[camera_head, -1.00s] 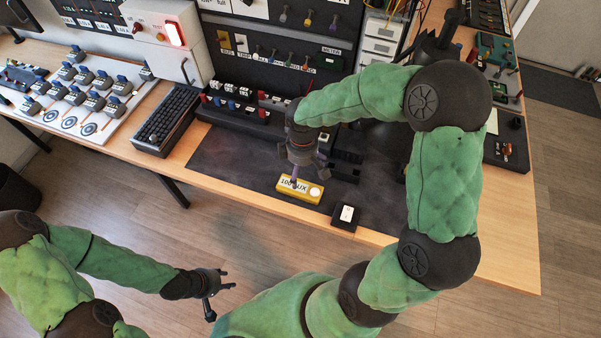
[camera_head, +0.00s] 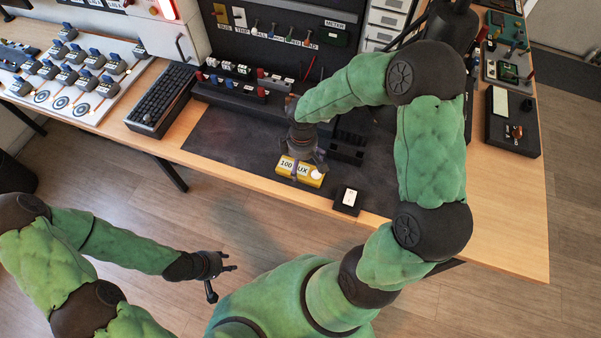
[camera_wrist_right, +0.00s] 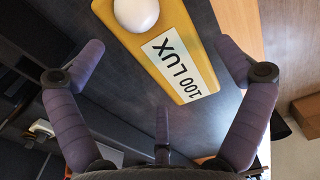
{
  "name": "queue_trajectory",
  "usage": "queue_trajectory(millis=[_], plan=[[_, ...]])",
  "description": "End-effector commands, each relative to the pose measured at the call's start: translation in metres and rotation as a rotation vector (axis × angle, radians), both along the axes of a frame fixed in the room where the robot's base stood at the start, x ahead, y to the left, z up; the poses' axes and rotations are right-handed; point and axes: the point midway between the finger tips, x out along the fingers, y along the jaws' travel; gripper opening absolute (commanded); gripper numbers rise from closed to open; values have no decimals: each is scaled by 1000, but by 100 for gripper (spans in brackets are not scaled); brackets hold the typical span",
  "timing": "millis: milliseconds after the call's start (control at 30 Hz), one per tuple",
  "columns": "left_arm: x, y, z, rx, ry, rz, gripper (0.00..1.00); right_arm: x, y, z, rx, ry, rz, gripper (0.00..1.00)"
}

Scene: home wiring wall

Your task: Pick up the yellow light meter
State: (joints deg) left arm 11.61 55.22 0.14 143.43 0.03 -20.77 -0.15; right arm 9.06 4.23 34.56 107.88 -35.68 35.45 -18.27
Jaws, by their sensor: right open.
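The yellow light meter (camera_head: 312,181) lies on the dark mat near the table's front edge. It has a white "100 LUX" label and a white dome. My right gripper (camera_head: 303,166) is right above it, pointing down and covering part of its far side. In the right wrist view, the meter (camera_wrist_right: 191,84) lies slantwise between the spread fingers of the open right gripper (camera_wrist_right: 160,65), with a visible gap on both sides. A third finger shows below it. My left gripper (camera_head: 222,276) is open and empty, out in front of the table, over the floor.
A small black box with a white face (camera_head: 347,199) sits just right of the meter. A black rack (camera_head: 345,148) stands behind it. A keyboard (camera_head: 162,98) lies to the left. The dark mat (camera_head: 225,143) is clear left of the meter.

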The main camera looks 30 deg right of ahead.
Motion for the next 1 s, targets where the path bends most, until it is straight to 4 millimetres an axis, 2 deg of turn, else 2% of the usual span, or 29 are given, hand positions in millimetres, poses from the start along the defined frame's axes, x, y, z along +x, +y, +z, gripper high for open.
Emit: queue_trajectory(millis=[33, 100, 333, 500, 533, 833, 1000], plan=[[0, 0, -6, 0, 0, 0, 40, 0, 0, -10, 0, 2, -1, 100], [0, 0, -7, 0, 0, 0, 40, 0, 0, -15, 0, 1, -1, 100], [0, 0, -6, 0, 0, 0, 40, 0, 0, -14, 0, 0, -1, 100], [0, 0, -6, 0, 0, 0, 40, 0, 0, -14, 0, 0, -1, 52], [0, 0, -6, 0, 0, 0, 40, 0, 0, -14, 0, 0, -1, 47], [0, 0, -6, 0, 0, 0, 40, 0, 0, -13, 0, 0, 0, 47], [0, 0, 3, 0, 0, 0, 40, 1, 0, 6, -1, -3, 0, 46]])
